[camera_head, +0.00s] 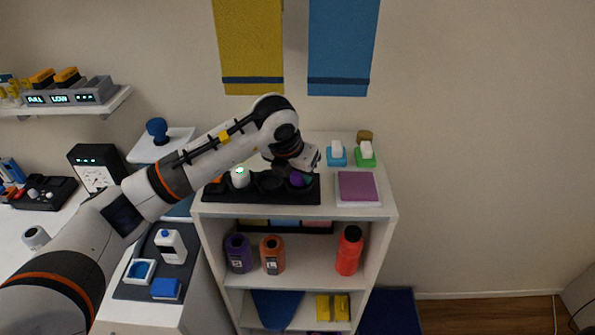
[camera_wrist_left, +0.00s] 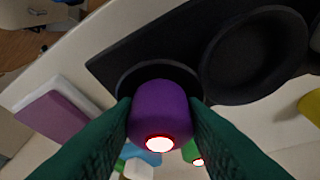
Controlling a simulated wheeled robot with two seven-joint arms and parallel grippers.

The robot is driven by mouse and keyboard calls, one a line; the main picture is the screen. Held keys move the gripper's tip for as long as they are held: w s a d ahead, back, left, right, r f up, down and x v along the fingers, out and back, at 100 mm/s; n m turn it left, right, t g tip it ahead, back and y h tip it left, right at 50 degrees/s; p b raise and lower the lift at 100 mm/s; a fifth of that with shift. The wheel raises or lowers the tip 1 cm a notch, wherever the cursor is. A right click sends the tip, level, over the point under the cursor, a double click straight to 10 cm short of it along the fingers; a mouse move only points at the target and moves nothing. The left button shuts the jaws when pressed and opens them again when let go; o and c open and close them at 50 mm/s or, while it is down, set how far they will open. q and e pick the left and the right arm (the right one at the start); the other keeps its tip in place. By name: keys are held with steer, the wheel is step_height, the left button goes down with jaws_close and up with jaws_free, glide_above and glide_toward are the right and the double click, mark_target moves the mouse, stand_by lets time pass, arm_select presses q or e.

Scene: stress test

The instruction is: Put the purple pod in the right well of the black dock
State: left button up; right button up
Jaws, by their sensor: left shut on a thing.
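The black dock (camera_head: 262,196) lies along the front of the white shelf unit's top; it also shows in the left wrist view (camera_wrist_left: 125,62). My left gripper (camera_head: 303,178) is over the dock's right end, its green fingers shut on the purple pod (camera_head: 296,179). In the left wrist view the pod (camera_wrist_left: 160,108) sits between the fingertips, with a red-ringed light facing the camera. It is lined up with the dock's end well, whose dark rim shows behind it. I cannot tell whether it is seated. The neighbouring well (camera_wrist_left: 255,55) is empty. My right gripper is not in view.
A white pod (camera_head: 240,177) with a green light stands in the dock's left part. A purple pad (camera_head: 358,187) on a white tray lies right of the dock. Blue (camera_head: 337,157) and green (camera_head: 365,157) holders with white tops stand behind it.

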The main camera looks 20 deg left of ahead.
arm_select(q)
steer(key=o, duration=0.9)
steer(key=shift+s+f, duration=0.2)
steer(key=shift+f, duration=0.25)
steer(key=shift+r+b, duration=0.25)
steer(key=shift+b, duration=0.1)
steer(key=shift+o, duration=0.7)
step_height(320, 180, up, 3)
steer(key=shift+a+f+b, duration=0.1)
steer(key=shift+f+b, duration=0.05)
steer(key=shift+b, duration=0.55)
steer(key=b+v, duration=0.2)
steer(key=v, duration=0.7)
steer(key=shift+s+r, duration=0.25)
steer(key=shift+s, duration=0.25)
steer(key=shift+w+f, duration=0.1)
steer(key=shift+w, duration=0.05)
